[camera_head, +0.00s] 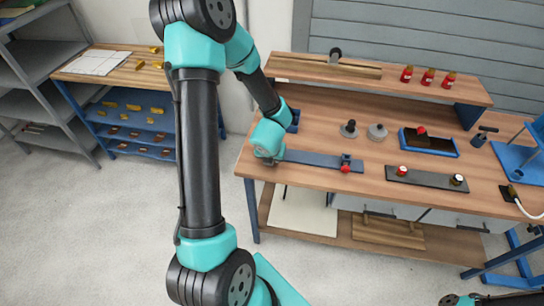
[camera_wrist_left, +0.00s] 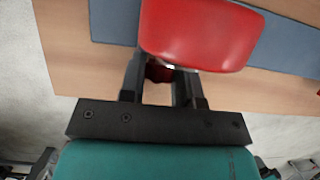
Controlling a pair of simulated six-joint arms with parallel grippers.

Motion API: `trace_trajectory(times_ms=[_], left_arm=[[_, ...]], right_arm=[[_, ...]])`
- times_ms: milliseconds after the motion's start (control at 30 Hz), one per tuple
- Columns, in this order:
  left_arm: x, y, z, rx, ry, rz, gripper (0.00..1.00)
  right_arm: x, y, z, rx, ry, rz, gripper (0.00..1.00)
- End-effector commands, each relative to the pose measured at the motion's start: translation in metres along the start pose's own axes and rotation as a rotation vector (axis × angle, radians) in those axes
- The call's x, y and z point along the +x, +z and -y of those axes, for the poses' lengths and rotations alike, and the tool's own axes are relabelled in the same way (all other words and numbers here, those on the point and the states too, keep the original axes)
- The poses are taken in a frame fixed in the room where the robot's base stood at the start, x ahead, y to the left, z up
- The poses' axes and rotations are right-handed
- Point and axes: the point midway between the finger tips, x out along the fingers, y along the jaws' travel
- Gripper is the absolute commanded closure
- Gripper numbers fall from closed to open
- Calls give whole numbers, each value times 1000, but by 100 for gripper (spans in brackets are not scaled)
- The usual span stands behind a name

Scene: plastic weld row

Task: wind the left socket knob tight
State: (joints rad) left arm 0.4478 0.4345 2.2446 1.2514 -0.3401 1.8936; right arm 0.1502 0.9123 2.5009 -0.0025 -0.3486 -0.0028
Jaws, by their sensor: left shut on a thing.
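A blue-grey bar (camera_head: 318,158) lies along the front left of the workbench. My left gripper (camera_head: 266,158) is at its left end, and my wrist hides that end in the head view. In the left wrist view the gripper (camera_wrist_left: 163,78) is shut on a red knob (camera_wrist_left: 195,35), which stands over the bar (camera_wrist_left: 115,22). A second red knob (camera_head: 345,168) sits at the bar's right end; a red edge (camera_wrist_left: 317,58) also shows at the right of the wrist view. How tight the held knob is cannot be seen. My right gripper is not in view.
A dark plate (camera_head: 430,179) with a red-topped and a black-topped knob lies to the right. Behind are two grey round pieces (camera_head: 377,132) and a blue tray (camera_head: 452,149). A raised shelf (camera_head: 300,66) carries red jars (camera_head: 428,76).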

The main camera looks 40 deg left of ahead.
Motion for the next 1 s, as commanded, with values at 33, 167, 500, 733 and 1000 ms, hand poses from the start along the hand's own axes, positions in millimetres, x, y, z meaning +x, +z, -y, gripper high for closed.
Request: trace_trajectory(times_ms=[33,167,500,733,1000], left_arm=[[1,1,1,10,23,1,93],[1,0,3,43,102,0,93],[1,0,5,120,286,-2,93],[1,0,4,127,305,-3,93],[1,0,4,127,304,-3,58]], right_arm=[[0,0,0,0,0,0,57],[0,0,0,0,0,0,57],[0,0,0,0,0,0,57],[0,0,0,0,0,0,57],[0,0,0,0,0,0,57]])
